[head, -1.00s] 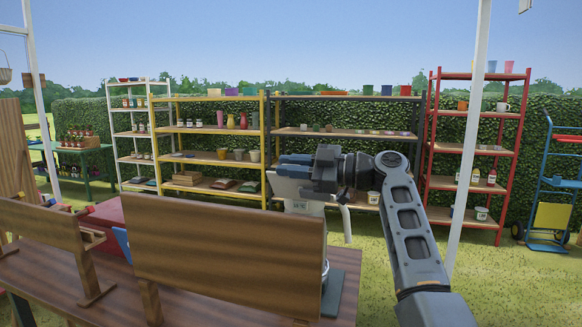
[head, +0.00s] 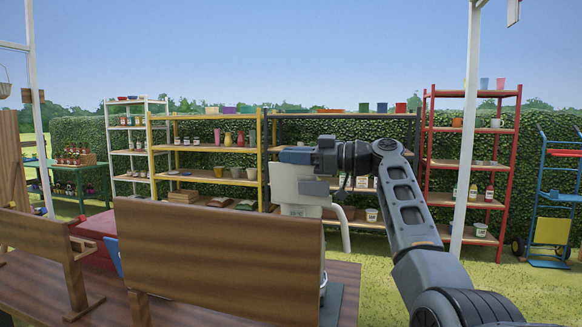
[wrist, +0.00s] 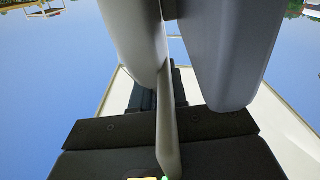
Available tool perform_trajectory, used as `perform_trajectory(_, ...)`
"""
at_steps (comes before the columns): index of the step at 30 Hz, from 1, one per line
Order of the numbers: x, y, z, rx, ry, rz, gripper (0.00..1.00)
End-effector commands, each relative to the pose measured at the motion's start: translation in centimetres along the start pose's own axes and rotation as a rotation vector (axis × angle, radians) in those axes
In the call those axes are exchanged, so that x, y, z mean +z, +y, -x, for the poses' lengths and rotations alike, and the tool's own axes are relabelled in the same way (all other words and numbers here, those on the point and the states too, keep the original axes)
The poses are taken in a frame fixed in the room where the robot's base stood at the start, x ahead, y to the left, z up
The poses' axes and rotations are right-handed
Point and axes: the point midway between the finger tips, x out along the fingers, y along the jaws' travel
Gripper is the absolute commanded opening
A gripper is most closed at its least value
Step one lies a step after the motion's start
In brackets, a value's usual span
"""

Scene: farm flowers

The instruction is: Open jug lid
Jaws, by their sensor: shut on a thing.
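A white jug (head: 288,188) with a small label stands at the work table, its lower part hidden behind a brown wooden board. A pale curved handle (head: 344,228) hangs at its right side. My gripper (head: 297,157) is at the top of the jug, reaching in from the right. In the wrist view a thin pale strip (wrist: 167,125) stands upright in the middle, with the jug's white surface (wrist: 283,130) behind. My gripper is shut on part of the jug at its top. The lid's edges cannot be told apart.
The wooden board (head: 215,250) stands upright on the brown table (head: 40,295) and blocks the view of the jug's base. A red box (head: 92,225) sits to its left. Shelves with pots stand behind on grass, and a white post (head: 466,170) rises right of my arm.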

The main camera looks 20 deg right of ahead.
Motion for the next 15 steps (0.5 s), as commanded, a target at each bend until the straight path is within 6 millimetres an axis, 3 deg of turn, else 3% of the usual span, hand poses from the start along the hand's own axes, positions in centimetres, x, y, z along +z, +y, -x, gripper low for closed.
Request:
perform_trajectory(8, 0.62, -0.06, 0.04, -0.002, -0.008, -0.01, 0.0)
perform_trajectory(9, 0.63, -0.06, 0.04, -0.002, -0.008, -0.01, 0.15)
perform_trajectory(15, 0.63, -0.06, 0.04, -0.001, -0.008, -0.008, 0.33)
